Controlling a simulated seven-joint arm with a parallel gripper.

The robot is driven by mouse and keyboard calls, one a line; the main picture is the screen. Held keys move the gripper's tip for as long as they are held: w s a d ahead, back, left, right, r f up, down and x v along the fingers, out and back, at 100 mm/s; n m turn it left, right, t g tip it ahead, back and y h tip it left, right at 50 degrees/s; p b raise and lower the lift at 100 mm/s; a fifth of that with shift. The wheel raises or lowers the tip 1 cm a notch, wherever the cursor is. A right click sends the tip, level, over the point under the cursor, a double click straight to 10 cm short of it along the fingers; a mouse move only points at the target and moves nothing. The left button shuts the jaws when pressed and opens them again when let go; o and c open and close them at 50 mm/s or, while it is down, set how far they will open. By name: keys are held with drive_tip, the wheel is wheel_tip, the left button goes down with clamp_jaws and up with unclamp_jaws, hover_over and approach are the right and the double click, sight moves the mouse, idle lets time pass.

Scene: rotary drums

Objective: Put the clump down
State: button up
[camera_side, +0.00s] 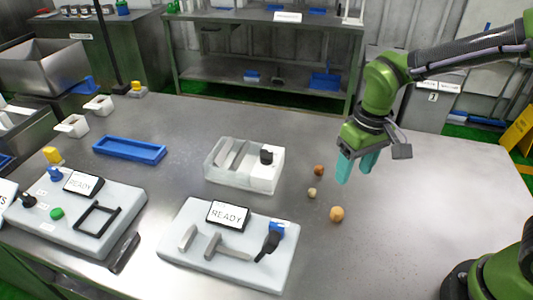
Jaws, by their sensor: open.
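Three small rounded clumps lie on the steel table: a brown-orange clump (319,170), a pale tan clump (311,193) and a larger orange-tan clump (337,214). My gripper (355,174) has teal fingers that point down, just right of the brown-orange clump in the picture. The fingers are apart, and I see nothing between them. The fingertips appear above the table; their exact height is hard to tell. I cannot tell which clump the task means.
A clear tray (225,179) with grey and black parts stands left of the clumps. A white panel (187,263) reading READY is in front, another panel (47,222) to its left. A blue tray (129,147) lies farther back. The table's right side (430,200) is clear.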

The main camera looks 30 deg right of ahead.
drive_tip(key=s+d+r+m+t+y, duration=0.1)
drive_tip(key=s+d+r+m+t, duration=0.2)
drive_tip(key=s+d+r+t, duration=0.3)
wheel_tip(320, 180, up, 4)
drive_tip(key=shift+s+d+r+m+t+y, duration=0.1)
drive_tip(key=shift+s+d+m+t+y, duration=0.3)
drive_tip(key=shift+s, duration=0.85)
drive_tip(key=shift+o, duration=0.5)
